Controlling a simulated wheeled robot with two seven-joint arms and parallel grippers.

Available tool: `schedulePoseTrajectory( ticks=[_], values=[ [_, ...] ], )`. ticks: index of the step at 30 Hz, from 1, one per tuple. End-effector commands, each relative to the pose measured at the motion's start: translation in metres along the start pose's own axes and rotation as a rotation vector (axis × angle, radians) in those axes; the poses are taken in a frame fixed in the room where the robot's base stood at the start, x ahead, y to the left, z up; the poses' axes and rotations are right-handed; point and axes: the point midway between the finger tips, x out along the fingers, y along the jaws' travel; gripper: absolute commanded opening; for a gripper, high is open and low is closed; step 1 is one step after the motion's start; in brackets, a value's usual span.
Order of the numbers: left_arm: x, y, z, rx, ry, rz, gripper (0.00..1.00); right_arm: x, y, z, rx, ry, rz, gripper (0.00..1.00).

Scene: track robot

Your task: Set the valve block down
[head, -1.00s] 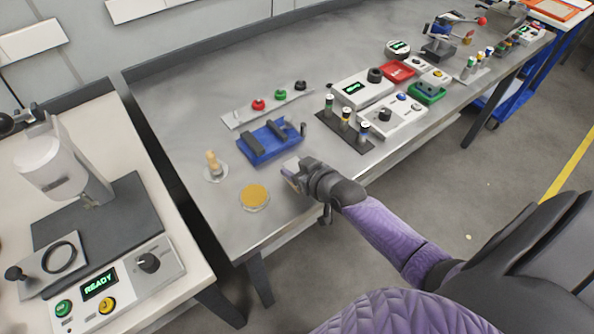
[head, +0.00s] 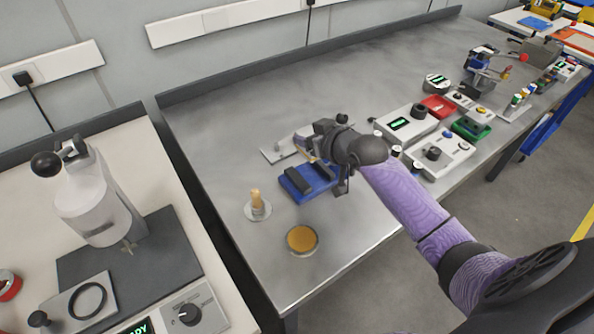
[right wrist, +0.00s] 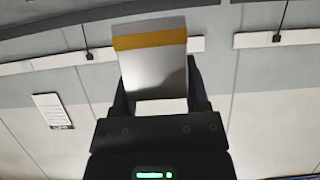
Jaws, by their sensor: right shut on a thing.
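The valve block (right wrist: 152,78) is a silver block with an orange-yellow band, seen in the right wrist view. My right gripper (right wrist: 158,92) is shut on it, with a dark finger on each side. In the head view my right gripper (head: 315,145) is over the back of the blue fixture (head: 312,188), and the block (head: 303,144) shows only in small part at its tip. I cannot tell whether the block touches anything below. My left gripper is not in view.
A round amber dish (head: 302,240) and a small stand with a tan peg (head: 257,205) are at the front left of the metal bench (head: 240,110). Control boxes (head: 440,152) stand to the right of my arm. The back left of the bench is clear.

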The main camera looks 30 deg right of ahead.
Motion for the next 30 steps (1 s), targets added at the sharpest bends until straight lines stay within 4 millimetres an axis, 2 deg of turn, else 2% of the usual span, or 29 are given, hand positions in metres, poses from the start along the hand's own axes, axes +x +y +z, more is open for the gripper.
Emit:
schedulePoseTrajectory(
  ticks=[1,11,21,22,27,30],
  values=[
    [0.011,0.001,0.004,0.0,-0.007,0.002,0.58,0.008,0.0,0.018,0.002,-0.004,0.0,0.0],
    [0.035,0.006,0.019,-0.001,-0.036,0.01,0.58,0.032,0.0,0.068,0.002,-0.002,0.0,0.0],
    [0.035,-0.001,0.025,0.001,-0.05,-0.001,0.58,0.034,0.0,0.07,-0.001,0.001,0.0,0.0],
    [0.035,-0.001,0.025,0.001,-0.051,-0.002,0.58,0.034,0.0,0.071,0.0,-0.001,0.0,0.61],
    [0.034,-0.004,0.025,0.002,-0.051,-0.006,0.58,0.033,0.0,0.07,0.0,0.0,0.0,0.94],
    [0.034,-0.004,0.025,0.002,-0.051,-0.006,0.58,0.033,0.0,0.07,0.0,0.0,0.0,0.94]
  ],
)
